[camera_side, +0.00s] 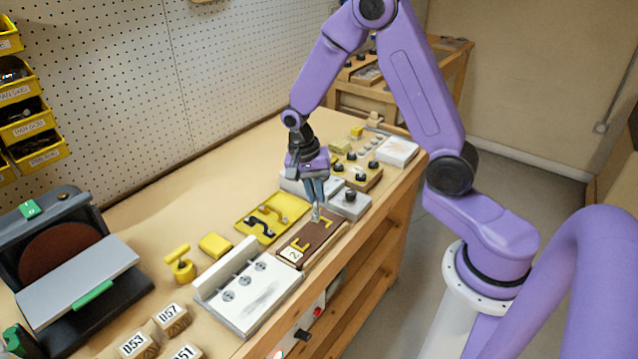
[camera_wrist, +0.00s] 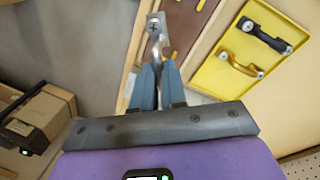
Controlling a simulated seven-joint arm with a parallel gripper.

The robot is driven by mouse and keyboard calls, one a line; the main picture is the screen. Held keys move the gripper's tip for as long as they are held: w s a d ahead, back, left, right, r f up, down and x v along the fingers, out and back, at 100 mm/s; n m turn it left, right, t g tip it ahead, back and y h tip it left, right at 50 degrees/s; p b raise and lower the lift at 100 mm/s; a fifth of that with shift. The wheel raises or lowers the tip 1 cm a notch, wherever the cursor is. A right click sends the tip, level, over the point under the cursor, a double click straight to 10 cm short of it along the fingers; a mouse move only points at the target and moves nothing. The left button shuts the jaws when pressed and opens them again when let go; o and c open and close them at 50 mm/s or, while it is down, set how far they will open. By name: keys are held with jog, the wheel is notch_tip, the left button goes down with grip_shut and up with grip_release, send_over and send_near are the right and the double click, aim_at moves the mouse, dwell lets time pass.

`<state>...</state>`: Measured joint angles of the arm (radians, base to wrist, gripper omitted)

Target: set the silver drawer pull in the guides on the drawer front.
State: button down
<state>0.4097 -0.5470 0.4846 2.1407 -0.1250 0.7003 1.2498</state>
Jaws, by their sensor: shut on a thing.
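The silver drawer pull (camera_wrist: 155,32) is between my fingertips in the wrist view; a flat end with a screw head points away from the gripper. In the side view it (camera_side: 316,215) is small, just under the fingers and over the drawer front. My gripper (camera_side: 314,190) points down and is shut on the pull; its two blue fingers also show in the wrist view (camera_wrist: 157,72). The drawer front (camera_side: 317,236) is a brown board lying flat with yellow guides (camera_side: 301,244) and a white number label. I cannot tell whether the pull touches the board.
A white plate with round fittings (camera_side: 262,300) is in front. Grey blocks and a board with black knobs (camera_side: 361,170) stand behind. Open bench (camera_side: 150,228) lies to the left.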

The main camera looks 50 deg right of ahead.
jog(key=shift+a+f+m+y, duration=0.2)
jog(key=shift+a+f+m, duration=0.1)
jog(key=shift+f+m, duration=0.8)
jog(key=shift+a+f+m+y, duration=0.2)
jog(key=shift+a+f+m, duration=0.05)
jog(key=shift+f+m, duration=0.9)
jog(key=shift+a+f+m+y, duration=0.2)
jog(key=shift+a+f+m, duration=0.1)
jog(key=shift+f+m, duration=0.8)
jog(key=shift+f, duration=0.6)
jog(key=c, duration=0.9)
grip_release()
jog(key=shift+o, duration=0.2)
notch_tip(320, 180, up, 7)
